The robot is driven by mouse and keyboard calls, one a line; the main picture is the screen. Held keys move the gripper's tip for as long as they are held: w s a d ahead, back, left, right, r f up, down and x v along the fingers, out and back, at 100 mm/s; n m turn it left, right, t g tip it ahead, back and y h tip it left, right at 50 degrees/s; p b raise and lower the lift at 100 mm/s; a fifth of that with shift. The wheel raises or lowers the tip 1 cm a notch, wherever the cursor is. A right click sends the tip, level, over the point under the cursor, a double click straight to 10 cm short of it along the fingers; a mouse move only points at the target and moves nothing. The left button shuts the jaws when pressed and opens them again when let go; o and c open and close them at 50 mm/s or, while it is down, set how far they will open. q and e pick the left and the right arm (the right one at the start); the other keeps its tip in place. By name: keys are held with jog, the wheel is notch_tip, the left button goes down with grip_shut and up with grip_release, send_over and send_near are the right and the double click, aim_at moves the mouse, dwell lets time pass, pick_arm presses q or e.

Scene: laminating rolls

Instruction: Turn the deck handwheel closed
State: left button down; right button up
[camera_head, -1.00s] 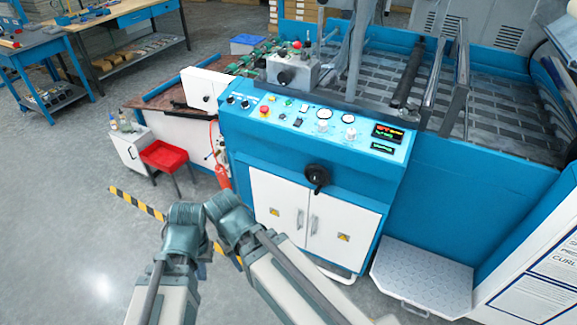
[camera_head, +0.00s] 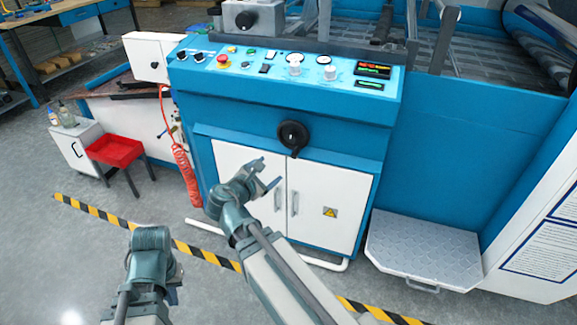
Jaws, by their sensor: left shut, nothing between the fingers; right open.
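The black handwheel (camera_head: 293,137) is on the front of the blue machine, above the white cabinet doors, with its handle knob at the lower part of the rim. My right gripper (camera_head: 271,172) is open and empty, in front of the left cabinet door, below and left of the handwheel and apart from it. My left arm's wrist (camera_head: 152,245) is low at the left, over the floor.
The blue control panel (camera_head: 225,78) with knobs, gauges and a red button is above the handwheel. A grey step (camera_head: 425,247) stands at the lower right. A red stool (camera_head: 115,150) and a coiled red hose (camera_head: 186,172) are at the left. Yellow-black tape (camera_head: 95,212) crosses the floor.

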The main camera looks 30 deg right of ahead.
aim_at(290, 140)
jog(key=w+d+n+t+b, duration=0.1)
jog(key=w+d+n+b, duration=0.1)
jog(key=w+d, duration=0.2)
jog(key=w+d+f+n+t+h+b, duration=0.1)
jog(key=w+d+n+b, duration=0.2)
jog(key=w+d, duration=0.1)
jog(key=w+d+f+n+t+h+b, duration=0.1)
jog(key=w+d+n+b, duration=0.1)
jog(key=d, duration=0.4)
jog(key=shift+w+f+n+t, duration=0.15)
jog(key=shift+w+n, duration=0.15)
jog(key=shift+w, duration=0.15)
jog(key=shift+w+f+n+t, duration=0.15)
jog(key=shift+w+n, duration=0.15)
jog(key=shift+w, duration=0.15)
pick_arm(q)
notch_tip(290, 140, down, 10)
pick_arm(e)
grip_shut()
